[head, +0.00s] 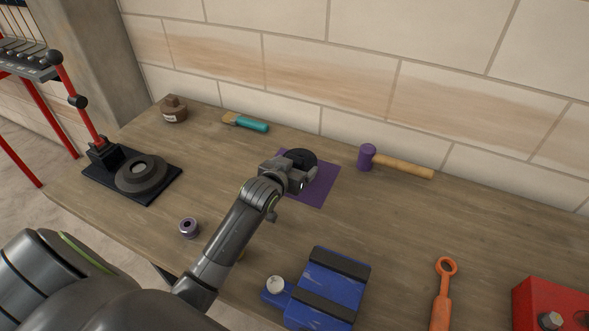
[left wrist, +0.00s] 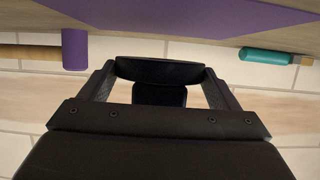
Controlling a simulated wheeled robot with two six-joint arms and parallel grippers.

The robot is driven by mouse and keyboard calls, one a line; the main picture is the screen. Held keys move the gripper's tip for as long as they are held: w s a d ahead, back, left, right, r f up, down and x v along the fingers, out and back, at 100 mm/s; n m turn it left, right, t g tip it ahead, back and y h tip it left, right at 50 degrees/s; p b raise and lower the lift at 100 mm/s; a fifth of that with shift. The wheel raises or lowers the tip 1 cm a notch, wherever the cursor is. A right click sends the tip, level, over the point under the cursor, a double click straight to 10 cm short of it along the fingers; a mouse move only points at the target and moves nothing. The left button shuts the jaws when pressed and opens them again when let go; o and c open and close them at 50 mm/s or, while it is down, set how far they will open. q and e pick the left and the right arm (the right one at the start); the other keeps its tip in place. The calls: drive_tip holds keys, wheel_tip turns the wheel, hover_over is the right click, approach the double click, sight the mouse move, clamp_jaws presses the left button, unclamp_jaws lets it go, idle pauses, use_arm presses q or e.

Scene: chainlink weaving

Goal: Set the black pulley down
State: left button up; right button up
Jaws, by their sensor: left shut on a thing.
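The black pulley (head: 301,157) is a dark disc at the far edge of the purple mat (head: 320,187). My left gripper (head: 293,171) is shut on it and hides its near side. In the left wrist view the black pulley (left wrist: 161,72) sits between the two fingers of my left gripper (left wrist: 160,90). The purple mat (left wrist: 200,15) shows at the top of that view. I cannot tell whether the pulley touches the mat or hangs just above it. My right gripper is not in view.
A purple-headed mallet (head: 367,158) lies right of the mat, and a teal-handled brush (head: 246,122) lies behind left.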

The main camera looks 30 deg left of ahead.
use_arm(q)
drive_tip(key=shift+f, duration=0.6)
drive_tip(key=shift+w, duration=0.1)
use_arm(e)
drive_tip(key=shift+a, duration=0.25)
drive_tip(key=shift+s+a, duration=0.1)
